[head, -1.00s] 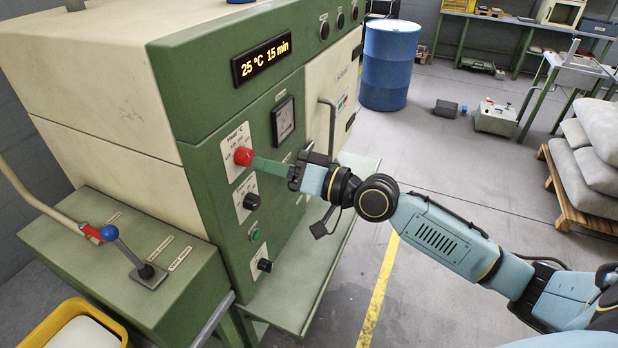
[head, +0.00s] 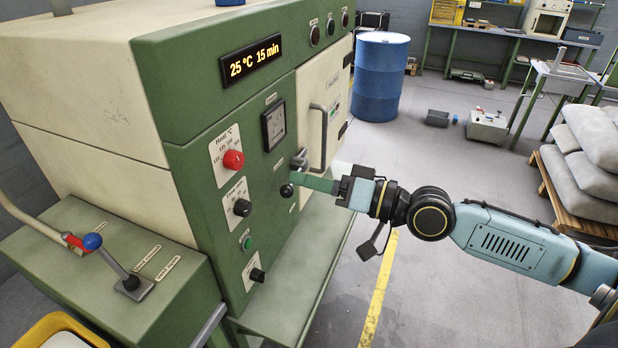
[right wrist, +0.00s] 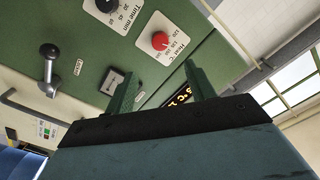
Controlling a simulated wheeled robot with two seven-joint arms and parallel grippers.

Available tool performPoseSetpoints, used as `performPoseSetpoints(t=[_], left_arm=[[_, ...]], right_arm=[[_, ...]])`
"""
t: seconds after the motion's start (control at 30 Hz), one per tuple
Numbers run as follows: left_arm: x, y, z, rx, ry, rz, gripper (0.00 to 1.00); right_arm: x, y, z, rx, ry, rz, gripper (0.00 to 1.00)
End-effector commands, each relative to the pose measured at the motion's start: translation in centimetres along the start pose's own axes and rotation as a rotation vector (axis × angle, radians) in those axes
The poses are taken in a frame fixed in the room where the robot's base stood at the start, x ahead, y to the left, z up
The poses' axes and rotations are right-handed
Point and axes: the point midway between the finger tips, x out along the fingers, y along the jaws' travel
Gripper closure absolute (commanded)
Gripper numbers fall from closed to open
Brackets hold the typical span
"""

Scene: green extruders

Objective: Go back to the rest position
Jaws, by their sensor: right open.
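My right gripper (head: 318,183) reaches in from the right, in front of the green machine (head: 205,200). In the right wrist view its two green fingers (right wrist: 160,90) stand apart with nothing between them. The red heat knob (head: 233,160) is left of the fingertips in the head view, with a gap between. It also shows beyond the fingers in the right wrist view (right wrist: 160,41). The black time knob (head: 242,208) sits below it. The display (head: 256,61) reads 25 °C 15 min. My left gripper is in no view.
A door handle (head: 318,135) and a black-knobbed lever (head: 287,190) are close to the gripper in the picture. A blue-knobbed lever (head: 92,242) stands at left. A blue drum (head: 380,78) and sacks (head: 590,150) stand beyond.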

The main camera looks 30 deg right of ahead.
Motion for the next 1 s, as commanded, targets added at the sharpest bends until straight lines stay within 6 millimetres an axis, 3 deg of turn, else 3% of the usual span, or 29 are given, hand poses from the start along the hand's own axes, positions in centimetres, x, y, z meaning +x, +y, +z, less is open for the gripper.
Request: performPoseSetpoints(t=[0.27,0.37,0.47,0.57,0.7,0.83,1.0], left_arm=[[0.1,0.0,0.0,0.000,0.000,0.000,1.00],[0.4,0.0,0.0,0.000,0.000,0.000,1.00],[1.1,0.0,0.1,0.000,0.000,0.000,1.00],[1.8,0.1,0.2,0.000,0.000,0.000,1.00],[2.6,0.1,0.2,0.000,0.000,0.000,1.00],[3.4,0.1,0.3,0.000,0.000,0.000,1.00],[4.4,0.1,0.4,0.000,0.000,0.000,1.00]], right_arm=[[0.0,0.7,0.1,-0.004,0.003,0.012,0.45],[-0.1,3.7,0.9,-0.020,0.017,0.070,0.45],[-0.6,9.4,2.8,-0.051,0.028,0.181,0.45],[-1.9,16.2,6.1,-0.093,0.015,0.324,0.45],[-4.7,24.5,12.4,-0.144,-0.051,0.513,0.45],[-8.1,30.5,19.8,-0.177,-0.157,0.665,0.45],[-13.2,35.4,30.8,-0.207,-0.347,0.820,0.45]])
